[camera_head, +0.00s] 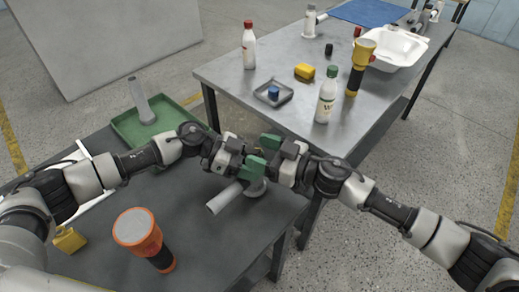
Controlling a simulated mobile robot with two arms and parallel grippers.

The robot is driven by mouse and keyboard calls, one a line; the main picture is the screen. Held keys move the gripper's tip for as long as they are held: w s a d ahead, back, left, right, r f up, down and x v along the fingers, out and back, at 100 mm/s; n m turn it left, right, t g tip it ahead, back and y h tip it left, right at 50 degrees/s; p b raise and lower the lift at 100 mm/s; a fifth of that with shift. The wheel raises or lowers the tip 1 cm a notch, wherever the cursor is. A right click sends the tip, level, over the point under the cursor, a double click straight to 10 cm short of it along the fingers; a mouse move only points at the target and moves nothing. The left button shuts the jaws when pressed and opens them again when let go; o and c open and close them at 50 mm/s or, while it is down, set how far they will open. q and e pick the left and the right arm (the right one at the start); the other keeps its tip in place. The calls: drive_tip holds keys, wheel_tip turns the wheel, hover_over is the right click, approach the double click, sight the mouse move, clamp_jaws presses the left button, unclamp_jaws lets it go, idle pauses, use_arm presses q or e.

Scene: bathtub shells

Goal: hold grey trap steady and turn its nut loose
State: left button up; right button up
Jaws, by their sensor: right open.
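A grey trap, a pale tube with a rounded end (224,199), lies at the right edge of the dark near table, just below my grippers. My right gripper (262,155) has green fingers that stand apart, above the trap's rounded end. My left gripper (238,160) is right beside it, nearly touching in the picture. Its fingertips are hidden among the green fingers, so I cannot tell whether it is open or holds anything. The trap's nut cannot be made out clearly. Another grey tube piece (140,101) stands tilted in a green tray (122,127).
An orange flashlight (138,232) stands near the front, with a yellow block (69,240) to its left. The right table (235,80) carries bottles (326,97), a small tray (284,97), a yellow flashlight (360,67) and a white basin (397,50). A gap separates the tables.

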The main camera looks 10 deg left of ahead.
drive_tip(key=shift+w+a, duration=0.1)
drive_tip(key=shift+a, duration=0.25)
drive_tip(key=shift+c, duration=0.4)
drive_tip(key=c, duration=0.9)
drive_tip(key=shift+o, duration=0.2)
drive_tip(key=shift+s+m+t+h, duration=0.15)
drive_tip(key=shift+m+t+h, duration=0.4)
drive_tip(key=shift+m+t, duration=0.45)
drive_tip(key=shift+s+m+t+h, duration=0.1)
drive_tip(key=shift+m+t+h, duration=0.5)
drive_tip(key=shift+t, duration=0.7)
drive_tip(key=o, duration=0.9)
drive_tip(key=shift+o, duration=0.2)
drive_tip(key=shift+n+g+y, duration=0.3)
drive_tip(key=shift+g+y, duration=0.05)
drive_tip(key=shift+g, duration=0.05)
